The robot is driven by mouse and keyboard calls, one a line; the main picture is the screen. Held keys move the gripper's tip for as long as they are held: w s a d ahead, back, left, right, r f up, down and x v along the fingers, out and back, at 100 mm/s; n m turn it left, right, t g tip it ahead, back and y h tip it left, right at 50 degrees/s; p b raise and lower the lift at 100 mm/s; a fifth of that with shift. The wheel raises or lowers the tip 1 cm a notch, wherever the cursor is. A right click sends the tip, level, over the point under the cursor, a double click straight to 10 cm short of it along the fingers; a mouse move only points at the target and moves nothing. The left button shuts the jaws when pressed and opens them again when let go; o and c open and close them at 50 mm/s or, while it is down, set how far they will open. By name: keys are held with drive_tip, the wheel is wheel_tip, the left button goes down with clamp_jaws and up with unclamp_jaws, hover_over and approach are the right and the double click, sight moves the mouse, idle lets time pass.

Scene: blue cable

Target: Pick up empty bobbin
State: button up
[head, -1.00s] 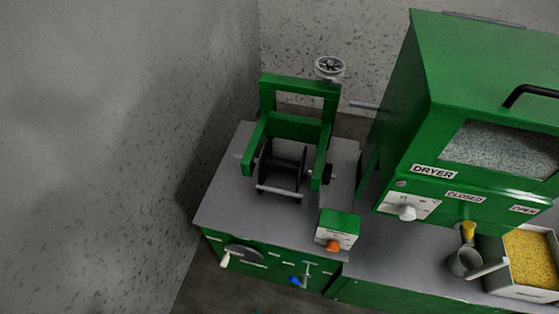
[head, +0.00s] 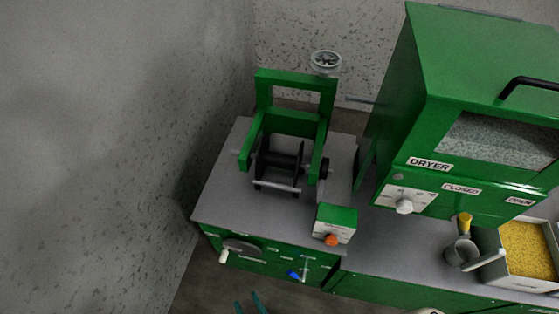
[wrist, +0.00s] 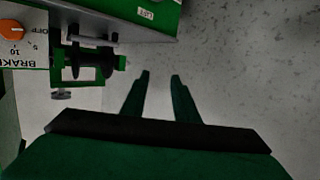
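In the head view a black bobbin (head: 279,164) with two flanges sits in a green frame (head: 292,122) on the grey bench. It looks bare of cable. A pale bar crosses in front of it. In the wrist view a black spool (wrist: 92,63) shows at upper left; I cannot tell whether it is the same bobbin. My gripper (wrist: 160,76) is open and empty, its two green fingers apart. The spool is left of the fingers and not between them. In the head view the fingertips (head: 252,303) show at the bottom edge, below the bench front.
A box with an orange knob (head: 331,239) stands at the bench's front right. A crank (head: 224,256) sticks out of the bench front. The green dryer (head: 445,130) stands at right, with a tray of yellow granules (head: 526,250) below it. A speckled wall fills the left.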

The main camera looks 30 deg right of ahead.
drive_tip(key=w+d+m+h, duration=0.2)
drive_tip(key=w+d, duration=0.2)
drive_tip(key=w, duration=0.7)
drive_tip(key=m+g+h, duration=0.5)
drive_tip(key=m+h, duration=0.1)
drive_tip(key=h, duration=0.1)
approach(299, 158)
drive_tip(key=x, duration=0.6)
drive_tip(key=shift+w+f, duration=0.25)
drive_tip(key=x, duration=0.4)
drive_tip(key=shift+d+f, duration=0.1)
drive_tip(key=shift+d, duration=0.1)
drive_tip(key=shift+x, duration=3.1)
drive_tip(key=shift+w, duration=0.1)
drive_tip(key=shift+c, duration=0.6)
